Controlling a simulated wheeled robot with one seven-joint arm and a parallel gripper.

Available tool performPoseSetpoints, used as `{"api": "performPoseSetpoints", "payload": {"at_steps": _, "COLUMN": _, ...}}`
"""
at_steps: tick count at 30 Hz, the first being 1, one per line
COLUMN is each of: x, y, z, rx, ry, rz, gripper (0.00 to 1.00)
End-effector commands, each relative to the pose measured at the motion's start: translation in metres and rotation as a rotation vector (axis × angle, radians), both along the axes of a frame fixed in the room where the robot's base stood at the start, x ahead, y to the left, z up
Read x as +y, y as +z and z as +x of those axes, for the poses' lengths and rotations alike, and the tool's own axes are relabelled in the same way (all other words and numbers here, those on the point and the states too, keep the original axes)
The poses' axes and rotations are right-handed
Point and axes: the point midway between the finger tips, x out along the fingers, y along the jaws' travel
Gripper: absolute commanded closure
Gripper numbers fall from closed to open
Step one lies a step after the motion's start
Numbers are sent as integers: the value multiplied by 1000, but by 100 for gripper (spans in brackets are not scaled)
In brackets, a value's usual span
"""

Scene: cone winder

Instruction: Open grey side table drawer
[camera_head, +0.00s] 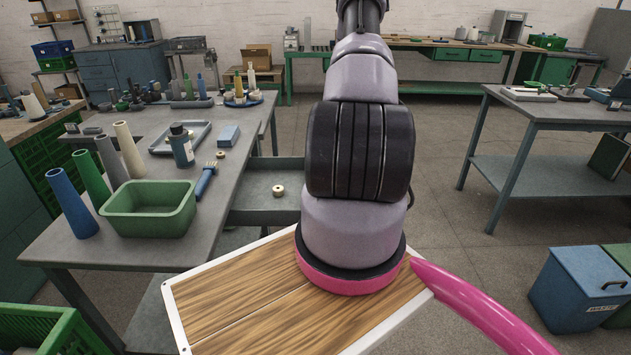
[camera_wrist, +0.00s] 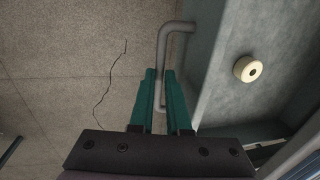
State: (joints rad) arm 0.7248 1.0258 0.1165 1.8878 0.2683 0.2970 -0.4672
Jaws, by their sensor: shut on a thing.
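The grey side table (camera_head: 110,250) stands at the left in the head view. Its drawer (camera_head: 258,177) is pulled out from the table's right side, and a small cream ring-shaped piece (camera_head: 278,190) lies inside. In the wrist view the drawer (camera_wrist: 285,35) fills the right side, with the cream piece (camera_wrist: 248,69) on its floor. A grey bar handle (camera_wrist: 179,27) stands off the drawer front. My gripper (camera_wrist: 160,84) has its teal fingers shut on the handle. In the head view my arm hides the gripper and the handle.
On the side table are a green bin (camera_head: 150,222), upright cones, a dark bottle (camera_head: 181,146) and a blue brush (camera_head: 206,181). Another workbench (camera_head: 550,113) stands right; open floor lies between.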

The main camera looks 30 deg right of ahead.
Motion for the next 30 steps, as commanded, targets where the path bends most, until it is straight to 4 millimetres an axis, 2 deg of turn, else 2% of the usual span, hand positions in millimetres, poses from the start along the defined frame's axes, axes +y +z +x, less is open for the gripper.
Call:
{"api": "performPoseSetpoints", "payload": {"at_steps": 12, "x": -3, "y": 1, "z": -1, "rx": -2, "ry": 1, "rz": -1, "gripper": 100}}
{"api": "performPoseSetpoints", "payload": {"at_steps": 13, "x": -3, "y": 1, "z": -1, "rx": -2, "ry": 1, "rz": -1, "gripper": 81}}
{"api": "performPoseSetpoints", "payload": {"at_steps": 15, "x": -3, "y": 1, "z": -1, "rx": -2, "ry": 1, "rz": -1, "gripper": 55}}
{"api": "performPoseSetpoints", "payload": {"at_steps": 25, "x": -3, "y": 1, "z": -1, "rx": -1, "ry": 0, "rz": -1, "gripper": 55}}
{"api": "performPoseSetpoints", "payload": {"at_steps": 30, "x": -6, "y": 19, "z": -3, "rx": -2, "ry": 0, "rz": -3, "gripper": 55}}
